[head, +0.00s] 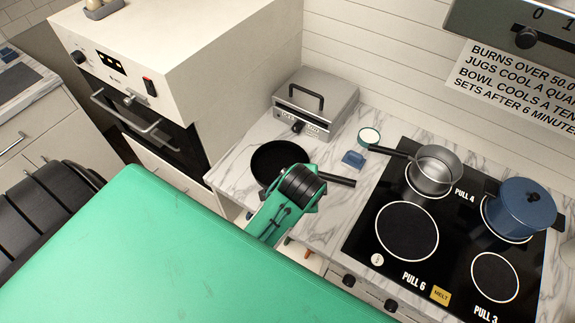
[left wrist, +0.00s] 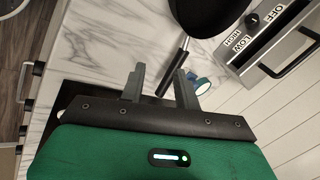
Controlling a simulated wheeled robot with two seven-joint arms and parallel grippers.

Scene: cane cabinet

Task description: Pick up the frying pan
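The black frying pan (head: 268,161) lies on the marble counter, its handle (head: 338,180) pointing right. In the left wrist view the pan (left wrist: 205,14) is at the top, partly cut off. Its handle (left wrist: 180,58) runs down to between the fingers of my left gripper (left wrist: 161,70). The gripper is open, with a visible gap between the fingers and no clear contact with the handle. I cannot tell how far above the handle the fingers are. In the head view my green arm covers part of the pan and handle, and the fingertips are hidden. My right gripper is not in view.
A grey panini press (head: 316,100) stands behind the pan. A small blue item (head: 353,159) and a round white-topped one (head: 369,136) lie to the right. The black hob (head: 370,262) holds a steel saucepan (head: 434,170) and a blue pot (head: 520,208). An oven cabinet (head: 190,60) stands left.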

